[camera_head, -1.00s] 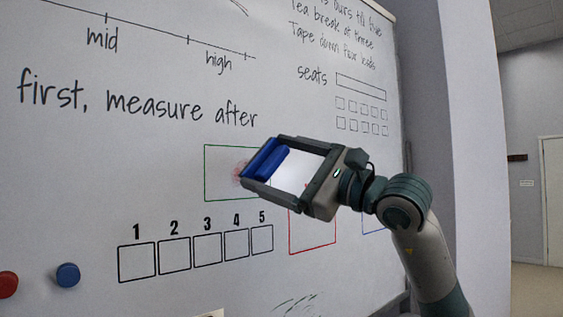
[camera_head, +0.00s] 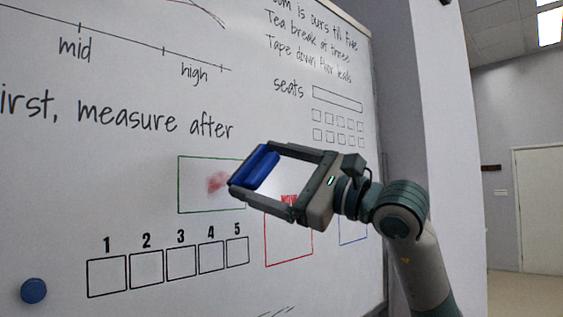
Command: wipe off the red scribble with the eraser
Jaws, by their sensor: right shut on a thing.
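My right gripper (camera_head: 254,168) reaches in from the right and is shut on a blue eraser (camera_head: 259,166), held between its fingertips. The eraser is in front of the right edge of the green-outlined box (camera_head: 178,190) on the whiteboard. I cannot tell whether it touches the board. A faint red smudge (camera_head: 217,183) shows inside that box, just left of the eraser. Another red mark (camera_head: 289,199) shows through the gripper's frame, at the top of the red-outlined box (camera_head: 266,250). My left gripper is not in view.
The whiteboard (camera_head: 120,200) carries black handwriting, numbered boxes (camera_head: 146,270) below the smudge, and a seats grid (camera_head: 337,118). A blue round magnet (camera_head: 34,291) sits at lower left. The board ends at a grey wall (camera_head: 440,130) on the right.

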